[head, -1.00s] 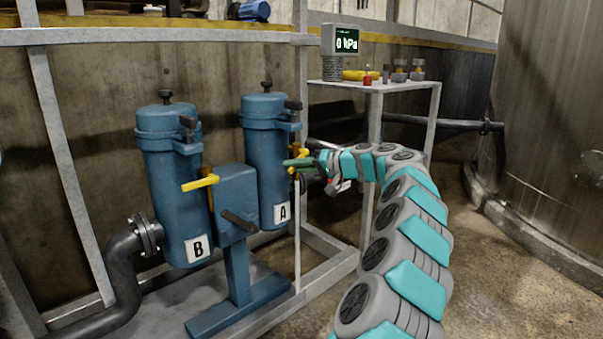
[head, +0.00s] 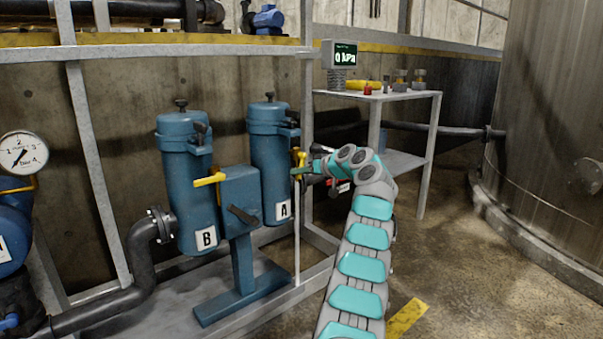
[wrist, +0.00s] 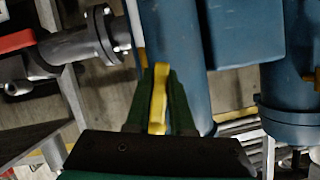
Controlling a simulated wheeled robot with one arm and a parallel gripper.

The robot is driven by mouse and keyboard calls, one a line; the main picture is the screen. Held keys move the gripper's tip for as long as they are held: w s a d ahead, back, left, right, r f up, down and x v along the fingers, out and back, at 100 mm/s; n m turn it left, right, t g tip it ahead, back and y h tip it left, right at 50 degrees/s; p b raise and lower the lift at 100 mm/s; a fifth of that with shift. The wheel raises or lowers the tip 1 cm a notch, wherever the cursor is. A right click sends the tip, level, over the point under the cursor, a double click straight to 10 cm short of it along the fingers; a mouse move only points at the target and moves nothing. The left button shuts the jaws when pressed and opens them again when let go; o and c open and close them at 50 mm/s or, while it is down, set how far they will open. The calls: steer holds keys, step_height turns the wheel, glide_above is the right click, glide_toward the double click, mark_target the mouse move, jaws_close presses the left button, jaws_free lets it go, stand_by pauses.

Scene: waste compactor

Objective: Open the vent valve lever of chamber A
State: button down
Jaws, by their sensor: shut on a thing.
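Chamber A (head: 268,150) is a blue upright cylinder labelled A, right of the similar chamber B (head: 185,160). A yellow lever (head: 301,158) is at the right side of chamber A. My gripper (head: 300,170) is at this lever. In the wrist view, the green fingers of my gripper (wrist: 160,105) are shut on the yellow lever (wrist: 159,92), one on each side. The fingers and arm partly hide the lever's mount. The lever looks roughly upright in the head view; its exact angle is hard to tell.
A yellow lever (head: 210,179) points sideways near chamber B. A blue box on a stand (head: 240,195) is between the chambers. A red handle (wrist: 17,40) and dark flanged pipe (wrist: 75,45) are close in the wrist view. A metal table (head: 410,98) carries a display reading 0 kPa (head: 345,55).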

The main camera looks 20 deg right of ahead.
steer(key=shift+w+d+f+n+h+b, duration=0.2)
steer(key=shift+d+n+h+b, duration=0.25)
steer(key=shift+n, duration=0.25)
steer(key=shift+d+r+n+t+h, duration=0.1)
steer(key=shift+d+n+t+h, duration=0.2)
steer(key=shift+n+h, duration=0.1)
steer(key=shift+r+b, duration=0.1)
steer(key=shift+b, duration=0.2)
steer(key=c, duration=0.8)
jaws_free()
steer(key=shift+w, duration=0.1)
steer(key=b+v, duration=0.1)
steer(key=v, duration=0.6)
steer(key=shift+s+d+r, duration=0.1)
steer(key=shift+s, duration=0.3)
steer(key=shift+r, duration=0.1)
